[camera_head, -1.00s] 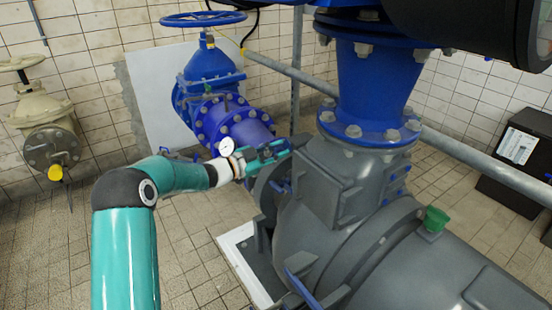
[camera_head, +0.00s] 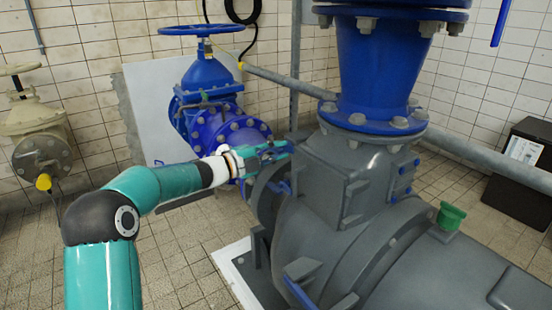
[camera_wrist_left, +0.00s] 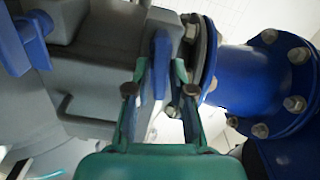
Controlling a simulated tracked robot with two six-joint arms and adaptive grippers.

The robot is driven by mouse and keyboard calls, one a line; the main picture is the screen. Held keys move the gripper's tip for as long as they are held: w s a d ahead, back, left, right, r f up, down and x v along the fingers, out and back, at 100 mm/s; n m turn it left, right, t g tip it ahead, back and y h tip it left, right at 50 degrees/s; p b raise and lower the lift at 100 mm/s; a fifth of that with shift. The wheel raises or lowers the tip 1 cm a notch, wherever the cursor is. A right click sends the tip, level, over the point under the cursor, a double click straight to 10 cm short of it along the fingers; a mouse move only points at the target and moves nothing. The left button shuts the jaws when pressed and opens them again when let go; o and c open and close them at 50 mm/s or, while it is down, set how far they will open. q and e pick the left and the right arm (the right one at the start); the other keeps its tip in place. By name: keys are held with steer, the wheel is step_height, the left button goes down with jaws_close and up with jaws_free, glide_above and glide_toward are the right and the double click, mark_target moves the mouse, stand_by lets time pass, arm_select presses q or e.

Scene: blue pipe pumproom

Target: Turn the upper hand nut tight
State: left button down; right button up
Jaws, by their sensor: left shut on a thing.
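Another blue handle (camera_head: 284,187) sits lower on the housing. My right gripper is not in view.
The grey pump housing (camera_head: 335,225) fills the right, with a green cap (camera_head: 450,215) on top. A blue valve with handwheel (camera_head: 202,30) stands behind my left gripper. A grey pipe (camera_head: 290,82) runs along the wall. Tiled floor at the left front is free.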

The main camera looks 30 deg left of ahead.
arm_select(q)
steer(key=shift+d+f+m+b, duration=0.1)
steer(key=shift+f+m+b, duration=0.3)
steer(key=shift+m+b, duration=0.4)
steer(key=c, duration=1.2)
jaws_free()
steer(key=shift+s+r, duration=0.1)
steer(key=shift+r, duration=0.05)
steer(key=v, duration=1.1)
steer(key=shift+s+a, duration=0.2)
steer(key=shift+s, duration=0.15)
